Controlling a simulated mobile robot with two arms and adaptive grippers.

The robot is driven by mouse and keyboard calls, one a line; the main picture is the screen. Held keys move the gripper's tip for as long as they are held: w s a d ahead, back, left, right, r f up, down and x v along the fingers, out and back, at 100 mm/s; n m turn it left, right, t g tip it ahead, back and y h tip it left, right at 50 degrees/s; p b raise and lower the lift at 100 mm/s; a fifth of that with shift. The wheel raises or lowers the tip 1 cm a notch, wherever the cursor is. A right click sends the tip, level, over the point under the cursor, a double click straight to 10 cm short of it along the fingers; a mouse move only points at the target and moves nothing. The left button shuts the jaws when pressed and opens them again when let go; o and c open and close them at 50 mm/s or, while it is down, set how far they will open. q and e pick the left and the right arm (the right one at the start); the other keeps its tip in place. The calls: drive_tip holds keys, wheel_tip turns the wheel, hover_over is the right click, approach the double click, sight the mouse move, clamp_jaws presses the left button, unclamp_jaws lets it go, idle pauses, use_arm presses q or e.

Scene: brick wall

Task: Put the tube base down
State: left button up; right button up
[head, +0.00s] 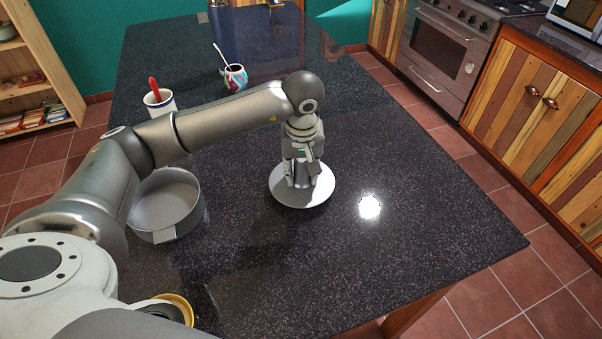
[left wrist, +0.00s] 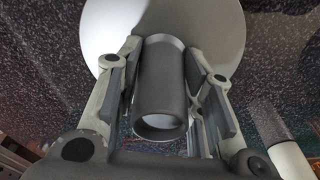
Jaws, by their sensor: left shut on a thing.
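The tube base is a pale round disc (head: 290,199) with a short dark upright tube at its centre. In the head view it is at the middle of the dark counter. My left gripper (head: 302,176) points down over it, shut on the tube. In the left wrist view the dark tube (left wrist: 160,88) is between the two fingers, and the disc (left wrist: 215,28) spreads out beyond them. The disc looks level and at or very close to the counter top; I cannot tell whether it touches. My right gripper is not in view.
A round grey pan (head: 165,205) stands left of the disc. A white mug (head: 160,104) with a red handle sticking out, a colourful cup (head: 235,78) and a dark blue bottle (head: 223,36) stand farther back. The counter (head: 420,215) is clear to the right and in front.

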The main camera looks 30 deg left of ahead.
use_arm(q)
wheel_tip(320, 180, down, 2)
drive_tip(key=shift+f+p, duration=0.2)
drive_tip(key=shift+p, duration=0.25)
drive_tip(key=shift+s, duration=0.1)
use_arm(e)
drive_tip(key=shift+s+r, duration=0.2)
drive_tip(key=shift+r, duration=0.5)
use_arm(q)
drive_tip(key=shift+f+b, duration=0.2)
drive_tip(key=shift+b, duration=0.15)
drive_tip(key=o, duration=1.1)
drive_tip(key=shift+r, duration=0.1)
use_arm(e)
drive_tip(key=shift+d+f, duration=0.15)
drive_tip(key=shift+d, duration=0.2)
